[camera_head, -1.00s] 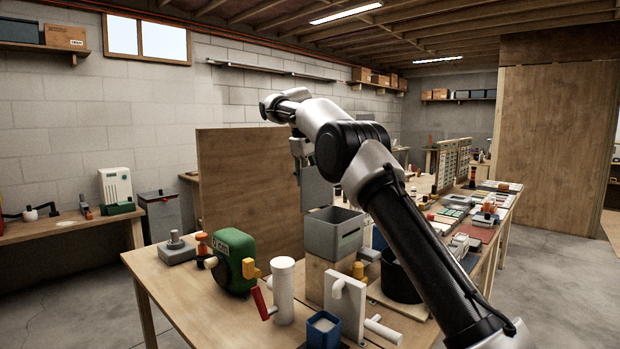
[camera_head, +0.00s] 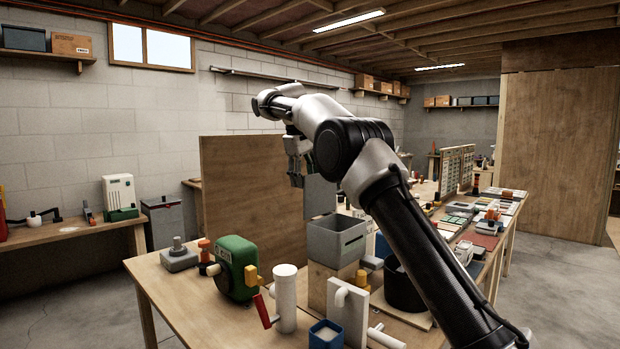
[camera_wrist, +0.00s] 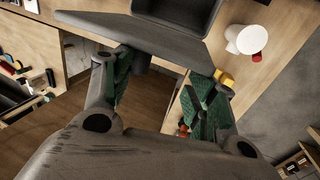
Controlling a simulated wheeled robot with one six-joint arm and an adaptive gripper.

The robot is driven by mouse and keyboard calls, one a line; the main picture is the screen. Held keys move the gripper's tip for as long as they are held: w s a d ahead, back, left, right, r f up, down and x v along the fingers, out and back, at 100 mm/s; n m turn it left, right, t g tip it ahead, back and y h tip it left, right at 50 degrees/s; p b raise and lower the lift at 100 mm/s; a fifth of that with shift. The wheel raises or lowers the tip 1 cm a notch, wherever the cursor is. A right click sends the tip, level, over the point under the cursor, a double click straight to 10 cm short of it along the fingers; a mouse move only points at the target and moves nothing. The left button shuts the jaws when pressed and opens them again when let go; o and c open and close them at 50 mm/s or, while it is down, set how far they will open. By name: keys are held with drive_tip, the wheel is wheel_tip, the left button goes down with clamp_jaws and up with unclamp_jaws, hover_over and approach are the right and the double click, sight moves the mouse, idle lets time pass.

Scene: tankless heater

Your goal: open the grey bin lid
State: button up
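The grey bin (camera_head: 337,243) stands on a wooden block on the workbench, its top uncovered. Its grey lid (camera_head: 320,197) stands upright at the bin's left rear side. In the wrist view the lid (camera_wrist: 165,35) is a flat grey panel across the top, with the bin's dark inside (camera_wrist: 185,10) beyond it. A small dark knob (camera_wrist: 141,62) shows at the lid's edge. My gripper (camera_head: 296,182) is left of the lid. In the wrist view my gripper (camera_wrist: 168,72) has its green-padded fingers spread apart, with nothing clamped. Whether the left fingertip touches the lid or knob is unclear.
A tall wooden panel (camera_head: 252,190) stands behind my gripper. A green machine (camera_head: 236,266), a white cylinder (camera_head: 286,298), a white pipe piece (camera_head: 347,312) and a blue cup (camera_head: 325,335) crowd the bench in front. A black bucket (camera_head: 403,286) is right of the bin.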

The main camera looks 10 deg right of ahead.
drive_tip(key=s+a, duration=0.5)
drive_tip(key=a, duration=0.2)
drive_tip(key=shift+s, duration=0.15)
drive_tip(key=shift+a+f, duration=0.1)
